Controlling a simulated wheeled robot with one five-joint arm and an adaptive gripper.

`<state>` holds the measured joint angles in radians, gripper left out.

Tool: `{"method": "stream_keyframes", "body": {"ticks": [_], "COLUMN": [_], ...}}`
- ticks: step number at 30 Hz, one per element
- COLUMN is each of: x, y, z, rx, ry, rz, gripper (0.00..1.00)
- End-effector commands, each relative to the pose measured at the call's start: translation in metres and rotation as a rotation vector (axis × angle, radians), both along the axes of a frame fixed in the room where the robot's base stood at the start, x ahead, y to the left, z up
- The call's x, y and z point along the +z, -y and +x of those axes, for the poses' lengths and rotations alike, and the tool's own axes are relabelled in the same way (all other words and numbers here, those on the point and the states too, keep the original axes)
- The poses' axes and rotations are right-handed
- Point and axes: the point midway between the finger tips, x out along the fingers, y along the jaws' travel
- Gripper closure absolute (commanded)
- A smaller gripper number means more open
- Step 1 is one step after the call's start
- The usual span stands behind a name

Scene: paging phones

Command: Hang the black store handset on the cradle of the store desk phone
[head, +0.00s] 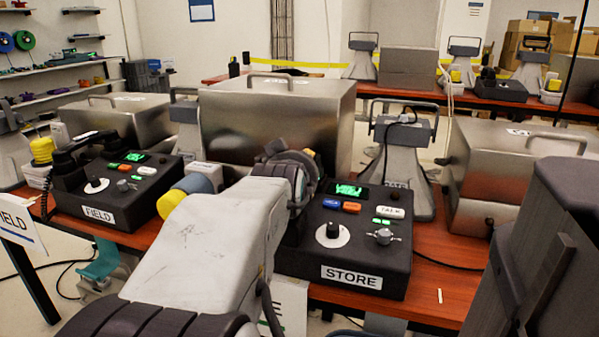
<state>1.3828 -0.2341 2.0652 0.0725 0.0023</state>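The store desk phone (350,240) is a black box labelled STORE on the red-brown table, right of centre. It has a green display, coloured buttons and two knobs. Its left side, where a cradle would be, is mostly hidden behind my arm. My gripper (284,168) is at the phone's upper left, seen from behind past my pale forearm. Its fingertips are hidden, so I cannot tell whether it is open or holds anything. I cannot make out the black store handset; dark parts beside the phone blend with my wrist.
A similar FIELD phone (115,188) with a black handset on its left side stands at left. Steel cases (280,115) and a grey stand (405,165) are behind. A yellow-blue cylinder (185,193) lies left of my arm. Bare table shows right of the store phone.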

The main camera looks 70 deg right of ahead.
Motion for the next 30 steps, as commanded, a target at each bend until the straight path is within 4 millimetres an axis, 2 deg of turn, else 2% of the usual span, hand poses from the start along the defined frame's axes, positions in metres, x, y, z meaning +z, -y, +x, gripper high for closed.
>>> {"method": "stream_keyframes", "body": {"ticks": [4,5,13,30], "x": [-0.0006,-0.0019,-0.0009,0.0038], "y": [0.0002,0.0002,0.0002,0.0011], "z": [0.0001,0.0001,0.0002,0.0018], "rx": [0.0,0.0,0.001,0.003], "ry": [0.001,0.0,0.0,-0.001], "rz": [-0.003,0.0,0.0,0.0], "gripper": [1.0,0.66,0.42,0.41]}}
